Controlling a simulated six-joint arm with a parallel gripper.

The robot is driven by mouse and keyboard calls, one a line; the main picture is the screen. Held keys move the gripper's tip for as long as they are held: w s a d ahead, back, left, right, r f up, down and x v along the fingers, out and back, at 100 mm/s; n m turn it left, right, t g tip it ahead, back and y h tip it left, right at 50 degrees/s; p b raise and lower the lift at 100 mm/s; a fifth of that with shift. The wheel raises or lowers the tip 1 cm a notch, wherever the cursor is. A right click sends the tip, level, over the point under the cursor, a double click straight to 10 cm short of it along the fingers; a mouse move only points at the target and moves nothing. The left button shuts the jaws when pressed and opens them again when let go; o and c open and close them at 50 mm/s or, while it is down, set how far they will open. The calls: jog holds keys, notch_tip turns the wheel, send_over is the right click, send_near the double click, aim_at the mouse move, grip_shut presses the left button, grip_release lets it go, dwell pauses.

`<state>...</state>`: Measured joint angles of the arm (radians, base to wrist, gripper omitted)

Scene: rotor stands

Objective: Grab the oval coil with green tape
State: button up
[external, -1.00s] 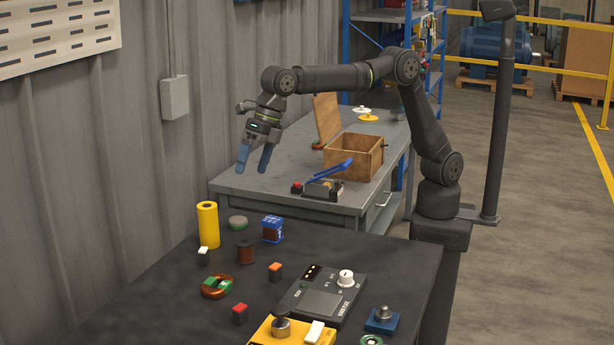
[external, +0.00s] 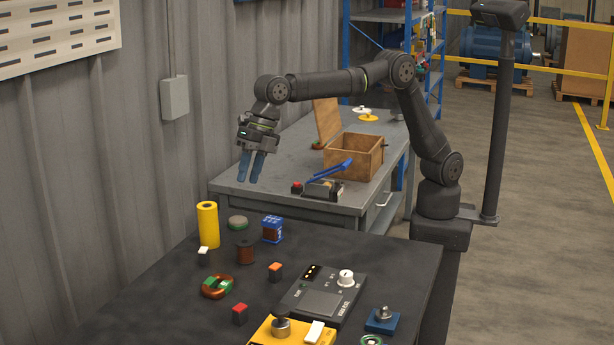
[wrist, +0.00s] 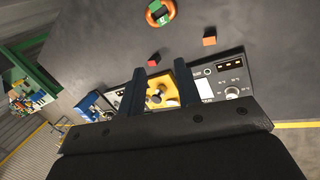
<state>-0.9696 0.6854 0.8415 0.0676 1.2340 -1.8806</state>
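The oval coil with green tape (external: 217,286) lies flat on the dark front table, left of the middle. It is a copper-orange ring with green wraps on it. In the wrist view the coil (wrist: 161,12) shows at the top edge, partly cut off. My gripper (external: 247,182) hangs in the air beyond and above the coil, fingers pointing down. Its two blue fingers are apart with nothing between them. The fingers (wrist: 158,88) also stand apart in the wrist view.
Near the coil are a red-topped block (external: 239,313), an orange-topped block (external: 275,271), a copper spool (external: 245,253) and a tall yellow cylinder (external: 208,225). A grey device (external: 322,298) and a yellow device (external: 291,333) stand to the right. A wooden box (external: 354,156) is on the rear table.

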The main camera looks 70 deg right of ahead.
jog(key=w+a+f+m+g, duration=0.2)
jog(key=w+f+m, duration=0.1)
jog(key=f+m, duration=0.75)
jog(key=m, duration=0.4)
send_over(224, 285)
jog(key=d, duration=0.3)
jog(key=shift+y, duration=0.3)
notch_tip(224, 285, down, 11)
jog(key=shift+s+a+f, duration=0.1)
jog(key=shift+s+f, duration=0.05)
jog(key=shift+f, duration=0.05)
jog(key=shift+x, duration=2.6)
jog(key=shift+w, duration=0.25)
grip_shut()
